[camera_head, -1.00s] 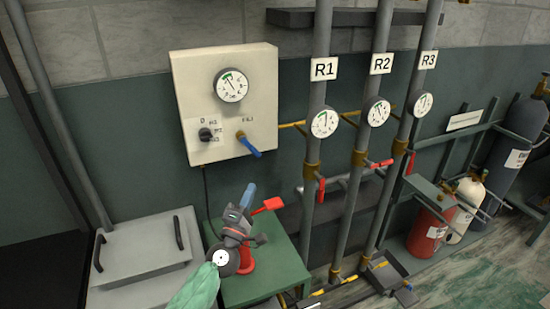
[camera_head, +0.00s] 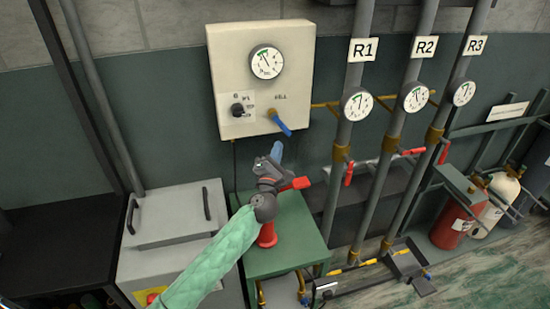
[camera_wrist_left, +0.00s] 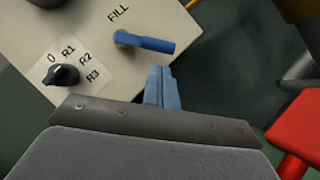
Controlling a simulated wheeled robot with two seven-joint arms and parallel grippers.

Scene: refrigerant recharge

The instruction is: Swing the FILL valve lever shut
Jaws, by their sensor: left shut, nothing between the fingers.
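The FILL valve lever (camera_head: 280,122) is blue and sits on the lower right of the cream panel (camera_head: 227,60). It slants down to the right in the head view. In the left wrist view the lever (camera_wrist_left: 150,43) points right from its brass pivot, under the FILL label. My left gripper (camera_head: 277,151) has blue fingers, shut and empty, just below the lever in the head view. In the left wrist view the fingertips (camera_wrist_left: 161,72) are close below the lever, with a visible gap. My right gripper is not in view.
A black selector knob (camera_head: 238,110) is left of the lever. A round gauge (camera_head: 266,61) is above it. Pipes labelled R1 (camera_head: 363,49), R2 and R3 stand to the right. A green table (camera_head: 290,225) with a red object (camera_head: 267,234) is below my left gripper.

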